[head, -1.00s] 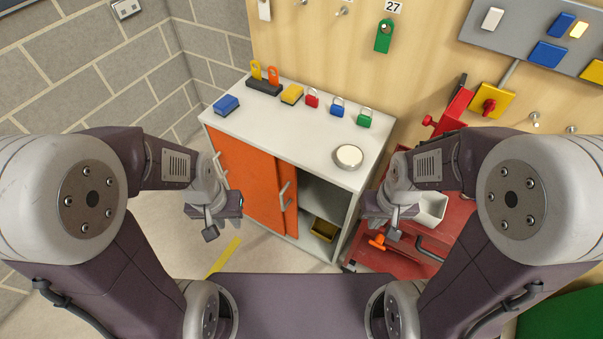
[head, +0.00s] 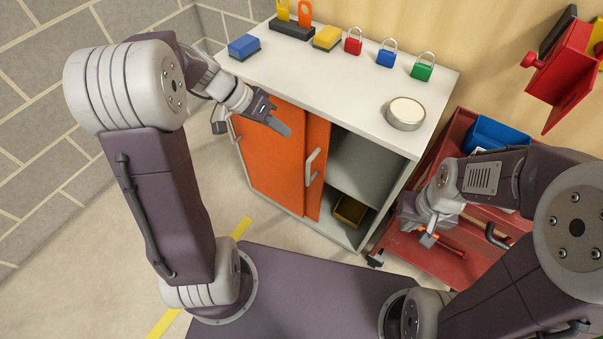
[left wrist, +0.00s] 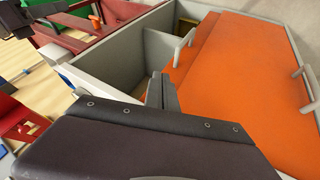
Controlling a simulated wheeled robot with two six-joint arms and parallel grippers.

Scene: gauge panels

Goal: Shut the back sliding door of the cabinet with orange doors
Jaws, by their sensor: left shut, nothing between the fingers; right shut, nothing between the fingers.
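The white cabinet (head: 430,120) has two orange sliding doors, both at its left side, so its right part stands open. The front door (head: 268,160) covers most of the back door (head: 318,150), which shows as a strip with a grey bar handle (head: 312,167). In the left wrist view the back door (left wrist: 187,62) and its handle lie beyond the fingers. My left gripper (head: 280,126) is shut and empty, near the doors' upper part and left of that handle; contact cannot be told. My right gripper (head: 428,236) is shut and empty over the red cart.
Padlocks, a blue block (head: 244,46), a yellow block (head: 327,38) and a round tin (head: 405,113) stand on the cabinet top. A yellow bin (head: 350,210) sits inside the opening. The red cart (head: 400,250) stands close at the right.

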